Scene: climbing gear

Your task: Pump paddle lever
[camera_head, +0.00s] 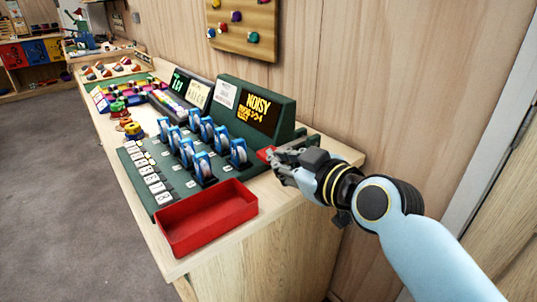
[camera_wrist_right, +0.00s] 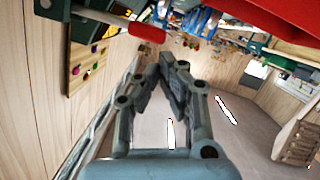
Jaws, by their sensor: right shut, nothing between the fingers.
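The lever shows as a red grip (camera_head: 265,153) at the right end of the green console (camera_head: 285,120) in the head view. In the right wrist view the red grip (camera_wrist_right: 147,32) sits on a thin metal rod, to the upper left of the fingertips. My right gripper (camera_head: 276,162) is beside the red grip, over the right end of the table. Its fingers (camera_wrist_right: 167,66) are shut with nothing between them. I cannot tell from these views whether they touch the grip. My left gripper is not in view.
A red open tray (camera_head: 208,222) stands at the table's near edge. Several blue-and-white wheel units (camera_head: 203,165) stand on the green board (camera_head: 165,205). A wooden wall with a climbing-hold panel (camera_head: 244,25) is behind. Grey floor (camera_head: 60,200) lies open at left.

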